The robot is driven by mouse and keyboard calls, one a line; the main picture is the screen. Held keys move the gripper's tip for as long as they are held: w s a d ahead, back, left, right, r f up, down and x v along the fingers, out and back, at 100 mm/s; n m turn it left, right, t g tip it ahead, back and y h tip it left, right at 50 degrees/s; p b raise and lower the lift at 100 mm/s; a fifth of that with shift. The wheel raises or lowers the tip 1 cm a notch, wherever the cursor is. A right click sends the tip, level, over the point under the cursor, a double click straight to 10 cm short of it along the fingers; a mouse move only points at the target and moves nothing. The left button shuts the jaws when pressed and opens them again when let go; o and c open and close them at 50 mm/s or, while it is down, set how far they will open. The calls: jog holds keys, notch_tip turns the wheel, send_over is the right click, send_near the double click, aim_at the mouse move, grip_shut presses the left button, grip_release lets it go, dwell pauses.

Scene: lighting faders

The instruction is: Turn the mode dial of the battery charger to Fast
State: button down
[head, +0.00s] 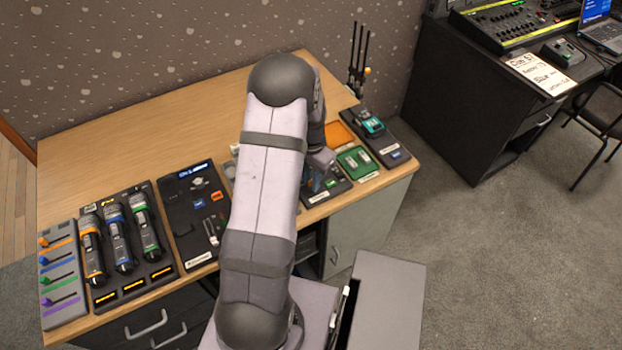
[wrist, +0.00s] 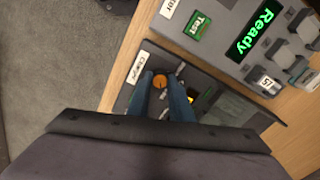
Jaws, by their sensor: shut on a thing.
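The battery charger (wrist: 128,92) is a dark panel with a white label (wrist: 140,68) in the wrist view. Its mode dial (wrist: 159,82) shows as a small round orange-brown top. My gripper (wrist: 162,80) is shut on the dial, with one blue finger on each side of it. The dial's pointer and the Fast mark cannot be made out. A small yellow patch and a pale greenish panel lie right of the fingers, partly covered.
A grey panel with a green "Ready" display (wrist: 263,28), a green Test button (wrist: 198,26) and several blocky keys adjoins the charger. In the head view, a green-topped device (head: 355,161), a teal item (head: 369,121) and a fader panel (head: 62,275) stand on the wooden desk (head: 120,130).

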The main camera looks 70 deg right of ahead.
jog(key=shift+m, duration=0.6)
jog(key=c, duration=1.6)
grip_release()
jog(key=shift+r, duration=0.1)
jog(key=shift+r+b, duration=0.75)
jog(key=shift+r, duration=2.85)
